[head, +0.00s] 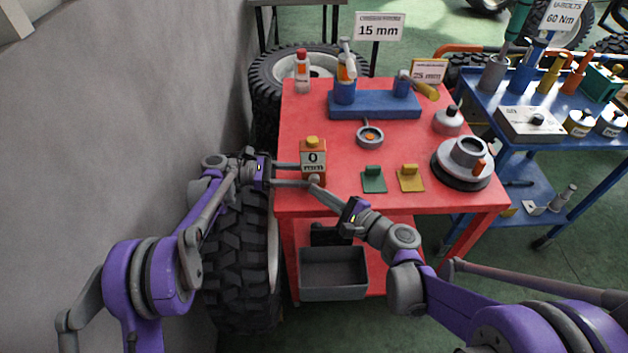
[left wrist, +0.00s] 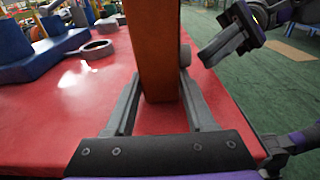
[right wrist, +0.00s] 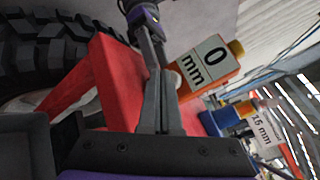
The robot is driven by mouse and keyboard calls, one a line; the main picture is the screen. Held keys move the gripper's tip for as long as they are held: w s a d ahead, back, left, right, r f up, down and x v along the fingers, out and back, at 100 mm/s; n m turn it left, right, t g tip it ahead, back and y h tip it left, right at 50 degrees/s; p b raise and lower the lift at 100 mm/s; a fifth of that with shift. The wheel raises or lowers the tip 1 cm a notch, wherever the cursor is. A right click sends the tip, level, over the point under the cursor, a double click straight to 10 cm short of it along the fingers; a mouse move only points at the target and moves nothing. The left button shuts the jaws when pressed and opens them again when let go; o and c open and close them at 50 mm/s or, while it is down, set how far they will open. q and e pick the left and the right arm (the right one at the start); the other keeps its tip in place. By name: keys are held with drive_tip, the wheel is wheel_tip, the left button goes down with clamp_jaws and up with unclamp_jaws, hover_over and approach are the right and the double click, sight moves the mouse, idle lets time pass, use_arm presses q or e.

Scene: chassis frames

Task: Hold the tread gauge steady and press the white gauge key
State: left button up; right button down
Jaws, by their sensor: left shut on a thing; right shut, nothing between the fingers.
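The tread gauge (head: 313,151) is an upright orange block with a yellow knob on top and a "0 mm" display, near the red table's front left edge. My left gripper (head: 302,175) is shut on it from the left; the left wrist view shows the orange body (left wrist: 157,50) between both fingers. The white gauge key (head: 315,180) is low on the gauge's front and also shows at its side in the left wrist view (left wrist: 185,55). My right gripper (head: 317,189) is shut and empty, its tips right by the key. I cannot tell whether they touch it.
Green (head: 374,181) and yellow (head: 410,179) stands, a ring-shaped gauge (head: 369,136) and a blue block (head: 385,106) share the red table (head: 450,197). A "15 mm" sign (head: 379,27) stands behind. A large tire (head: 240,245) is left of the table, below my left arm.

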drive_tip(key=shift+s, duration=0.35)
drive_tip(key=shift+s, duration=0.1)
drive_tip(key=s, duration=0.4)
drive_tip(key=shift+s, duration=0.4)
idle(0.4)
use_arm(q)
drive_tip(key=o, duration=1.1)
drive_tip(key=shift+c, duration=0.2)
